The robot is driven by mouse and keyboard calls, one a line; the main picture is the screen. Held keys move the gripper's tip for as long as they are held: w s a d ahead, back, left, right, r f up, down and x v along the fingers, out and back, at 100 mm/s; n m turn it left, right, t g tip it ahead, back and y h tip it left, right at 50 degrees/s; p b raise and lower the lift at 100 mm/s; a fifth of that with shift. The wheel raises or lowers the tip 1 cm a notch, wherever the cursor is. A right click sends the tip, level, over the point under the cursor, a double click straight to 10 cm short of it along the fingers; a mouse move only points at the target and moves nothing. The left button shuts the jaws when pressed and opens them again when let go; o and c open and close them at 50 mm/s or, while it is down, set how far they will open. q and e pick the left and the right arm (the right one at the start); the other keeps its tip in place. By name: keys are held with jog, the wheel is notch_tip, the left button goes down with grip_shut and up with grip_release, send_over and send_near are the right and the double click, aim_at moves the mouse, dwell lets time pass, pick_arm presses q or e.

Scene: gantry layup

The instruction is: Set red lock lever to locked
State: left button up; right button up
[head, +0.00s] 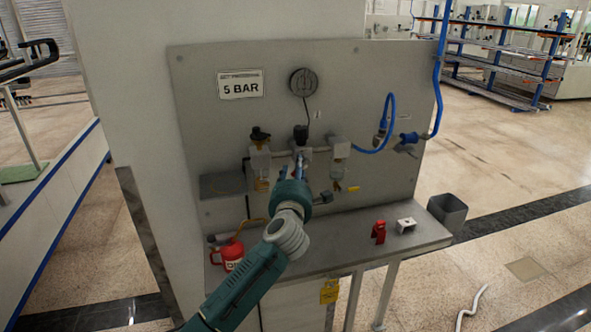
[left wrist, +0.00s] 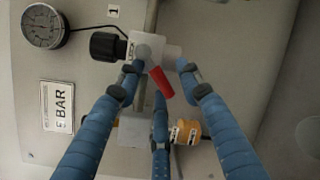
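The red lock lever (left wrist: 160,82) shows in the left wrist view, on a light grey valve block (left wrist: 147,50) with a black knob (left wrist: 108,45). The lever slants down and right in that picture; whether this is its locked position I cannot tell. In the head view the lever is hidden behind my left gripper (head: 299,167), which is at the middle of the panel. In the left wrist view my left gripper (left wrist: 163,88) is open, its fingers apart around the lever. Whether a finger touches it is unclear. My right gripper is not in view.
The upright grey panel (head: 210,115) carries a 5 BAR sign (head: 240,84), a round gauge (head: 303,82), regulators and a blue hose (head: 389,108). Below, a bench (head: 335,250) holds a red can (head: 231,254), a small red part (head: 379,231) and a pale bracket (head: 405,225).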

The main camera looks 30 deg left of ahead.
pick_arm(q)
grip_shut()
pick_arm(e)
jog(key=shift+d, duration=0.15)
pick_arm(q)
jog(key=shift+f, duration=0.1)
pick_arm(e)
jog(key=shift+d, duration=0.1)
